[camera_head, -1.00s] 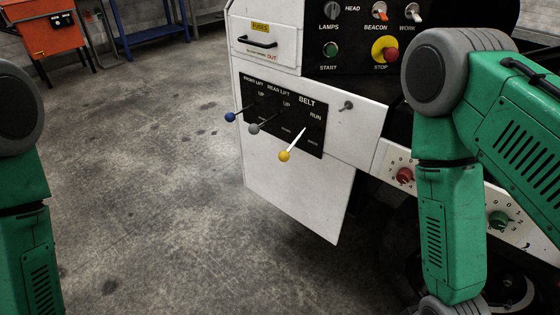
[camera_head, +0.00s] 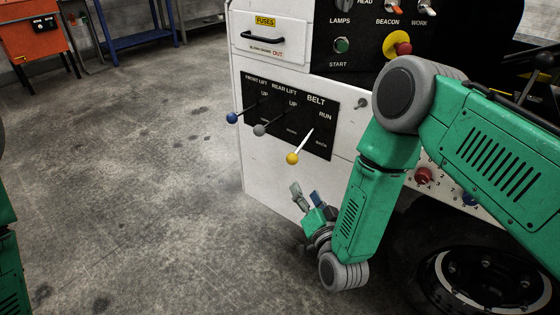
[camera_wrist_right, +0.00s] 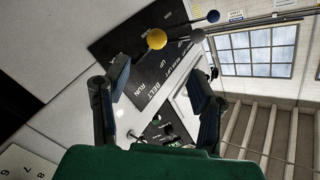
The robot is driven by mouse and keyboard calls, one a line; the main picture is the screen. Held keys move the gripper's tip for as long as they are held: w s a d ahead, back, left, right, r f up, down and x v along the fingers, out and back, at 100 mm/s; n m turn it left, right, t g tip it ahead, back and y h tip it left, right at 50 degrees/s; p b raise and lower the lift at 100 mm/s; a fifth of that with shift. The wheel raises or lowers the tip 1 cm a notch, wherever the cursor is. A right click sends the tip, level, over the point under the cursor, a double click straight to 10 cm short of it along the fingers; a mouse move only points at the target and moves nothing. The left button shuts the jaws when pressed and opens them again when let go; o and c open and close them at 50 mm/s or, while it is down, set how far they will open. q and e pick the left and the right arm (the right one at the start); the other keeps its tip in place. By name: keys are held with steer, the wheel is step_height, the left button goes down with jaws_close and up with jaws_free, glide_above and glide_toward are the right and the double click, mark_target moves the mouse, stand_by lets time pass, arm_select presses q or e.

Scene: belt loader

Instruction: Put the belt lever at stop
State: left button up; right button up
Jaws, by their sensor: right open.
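The belt lever (camera_head: 301,144) has a white shaft and a yellow knob. It sticks out from the black panel (camera_head: 319,148) under the words BELT and RUN, and slants down-left in the head view. I cannot tell its exact setting. My right gripper (camera_head: 307,194) is open and empty, below the yellow knob and apart from it. In the right wrist view the yellow knob (camera_wrist_right: 157,39) lies beyond the gap between my open fingers (camera_wrist_right: 161,80). My left gripper is out of view; only part of my left arm shows at the left edge.
Left of the belt lever stand the blue-knobbed front lift lever (camera_head: 232,118) and grey-knobbed rear lift lever (camera_head: 259,130). A red stop button (camera_head: 404,48) is above. A red dial (camera_head: 423,174) and wheel (camera_head: 485,280) are at right. The floor (camera_head: 130,200) at left is clear.

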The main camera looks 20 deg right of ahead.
steer(key=b, duration=0.1)
glide_toward(291, 163)
steer(key=w+d, duration=0.2)
steer(key=w, duration=0.3)
steer(key=w+a+b, duration=0.1)
steer(key=w, duration=0.2)
steer(key=w+a+b, duration=0.1)
steer(key=w, duration=0.1)
steer(key=shift+w+f, duration=0.2)
steer(key=shift+w, duration=0.05)
steer(key=shift+w+d, duration=0.35)
steer(key=shift+w, duration=0.1)
steer(key=shift+d, duration=0.25)
steer(key=shift+a, duration=0.4)
steer(key=c, duration=1.1)
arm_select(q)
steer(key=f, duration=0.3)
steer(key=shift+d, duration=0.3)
arm_select(e)
steer(key=shift+a+r, duration=0.1)
jaws_close()
